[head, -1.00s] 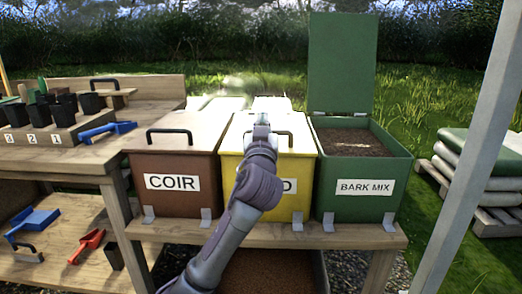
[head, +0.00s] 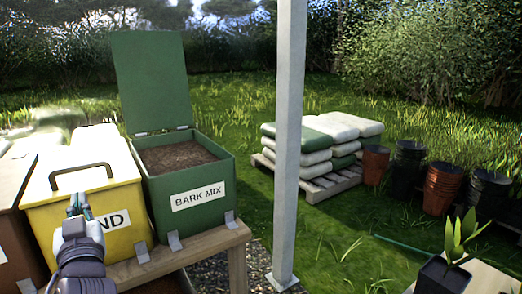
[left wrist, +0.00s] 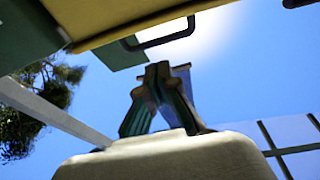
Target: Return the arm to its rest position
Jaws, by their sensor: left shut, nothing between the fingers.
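My left gripper (head: 77,205) is shut and empty, in front of the yellow bin (head: 120,233) whose label shows the letters "ND". In the left wrist view its fingers (left wrist: 162,75) are closed together, with the bin's dark handle (left wrist: 158,38) just above them in the picture and sky behind. I cannot tell whether the gripper touches the bin. The yellow bin's lid (head: 90,182) is down and its dark handle (head: 82,168) shows in the head view. My right gripper is not in view.
The green BARK MIX bin (head: 160,212) stands open at the right of the yellow one, its lid (head: 152,80) raised. A grey post (head: 290,150) rises right of the bench. Stacked bags (head: 305,150), several pots (head: 442,185) and a potted plant (head: 440,275) are farther right.

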